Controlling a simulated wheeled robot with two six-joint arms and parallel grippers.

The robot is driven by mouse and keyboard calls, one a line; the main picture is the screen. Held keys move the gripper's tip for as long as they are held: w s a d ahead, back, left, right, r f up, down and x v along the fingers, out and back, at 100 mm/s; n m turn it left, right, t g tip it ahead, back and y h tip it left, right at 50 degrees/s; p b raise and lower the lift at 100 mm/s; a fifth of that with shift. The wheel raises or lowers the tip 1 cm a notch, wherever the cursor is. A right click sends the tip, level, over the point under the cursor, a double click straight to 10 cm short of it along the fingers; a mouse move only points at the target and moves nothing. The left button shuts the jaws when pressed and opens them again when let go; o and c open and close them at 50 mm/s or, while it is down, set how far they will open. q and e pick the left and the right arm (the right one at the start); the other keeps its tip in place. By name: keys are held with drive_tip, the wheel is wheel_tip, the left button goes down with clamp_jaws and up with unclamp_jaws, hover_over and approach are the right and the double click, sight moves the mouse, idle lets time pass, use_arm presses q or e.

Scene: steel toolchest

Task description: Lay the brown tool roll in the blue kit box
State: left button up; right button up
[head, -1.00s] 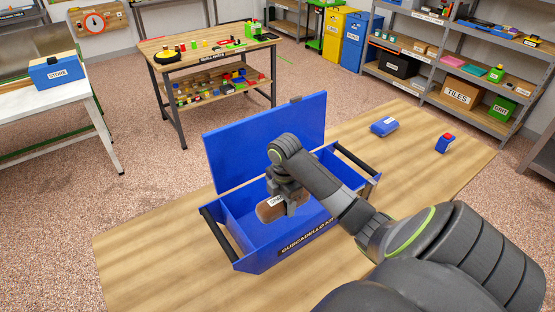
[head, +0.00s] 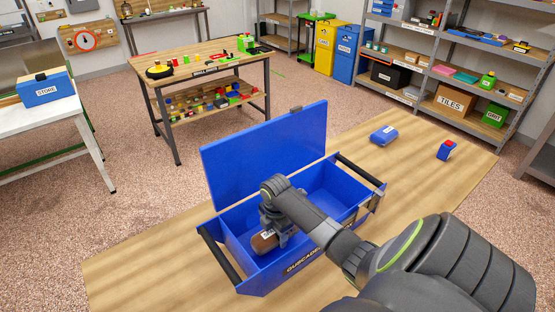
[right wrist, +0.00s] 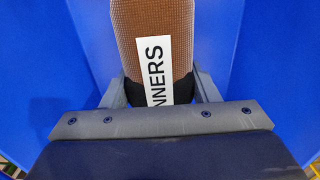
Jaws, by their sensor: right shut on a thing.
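The blue kit box (head: 212,226) stands on the wooden table with its lid open at the back. It has a divider and two black side handles. The brown tool roll (head: 264,241) is inside the left part of the box. My right gripper (head: 274,230) reaches down into the box and is shut on the roll. In the right wrist view the brown roll (right wrist: 152,30) with a white label lies between the fingers, with blue walls on both sides. Whether the roll touches the box floor I cannot tell. My left gripper is not in view.
A blue packet (head: 384,134) and a small blue and red item (head: 446,149) lie on the table (head: 420,180) right of the box. The box's right part looks empty. The open lid (head: 265,150) rises behind my right gripper.

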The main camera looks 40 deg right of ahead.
drive_tip(key=shift+f, duration=1.8)
drive_tip(key=shift+f, duration=0.15)
drive_tip(key=o, duration=1.2)
wheel_tip(320, 180, up, 12)
drive_tip(key=shift+r, duration=0.15)
